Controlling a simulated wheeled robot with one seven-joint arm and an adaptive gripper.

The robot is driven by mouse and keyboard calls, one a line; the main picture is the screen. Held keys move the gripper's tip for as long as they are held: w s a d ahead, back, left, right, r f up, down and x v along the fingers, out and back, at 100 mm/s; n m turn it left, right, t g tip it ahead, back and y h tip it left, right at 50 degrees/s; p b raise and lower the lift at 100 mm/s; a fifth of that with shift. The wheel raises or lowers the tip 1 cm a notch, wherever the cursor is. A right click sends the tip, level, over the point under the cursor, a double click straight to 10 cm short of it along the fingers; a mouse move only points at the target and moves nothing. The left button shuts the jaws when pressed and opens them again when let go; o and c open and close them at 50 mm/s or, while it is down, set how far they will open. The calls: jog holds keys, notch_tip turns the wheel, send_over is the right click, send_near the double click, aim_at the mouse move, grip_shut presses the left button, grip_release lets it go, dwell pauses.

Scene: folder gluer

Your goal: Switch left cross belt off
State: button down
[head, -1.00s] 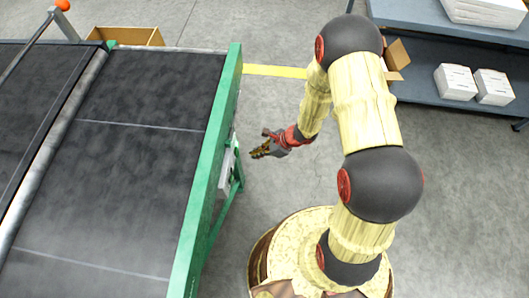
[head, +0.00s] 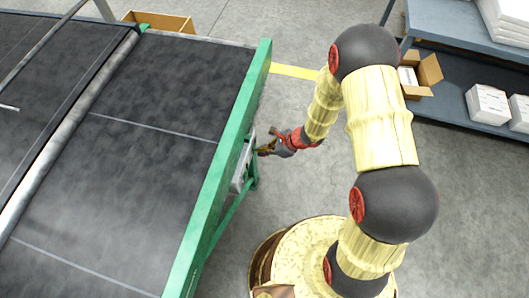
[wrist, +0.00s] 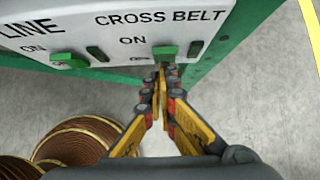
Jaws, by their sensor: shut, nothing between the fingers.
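The white control panel (wrist: 120,40) shows in the wrist view, with CROSS BELT lettering at right and LINE at left. Under CROSS BELT is a green switch (wrist: 165,54) with ON printed to its upper left; another marking below is partly hidden. I cannot tell its position for sure. My gripper (wrist: 162,72) is shut and empty, its fingertips just below this switch in the picture; contact is unclear. In the head view the panel (head: 243,167) hangs on the conveyor's green side, and my gripper (head: 263,150) is close to it.
A second green switch (wrist: 70,62) sits under LINE, with small dark lamps beside both. The wide black belt (head: 150,150) with its green frame (head: 222,160) fills the left. A shelf table (head: 460,90) with boxes stands upper right.

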jog(key=shift+r, duration=0.2)
jog(key=shift+r+p, duration=0.55)
jog(key=shift+r, duration=0.15)
jog(key=d+f+p+v, duration=0.1)
jog(key=p+v, duration=0.3)
jog(key=v, duration=0.8)
jog(key=shift+s+d, duration=0.45)
jog(key=shift+d, duration=0.3)
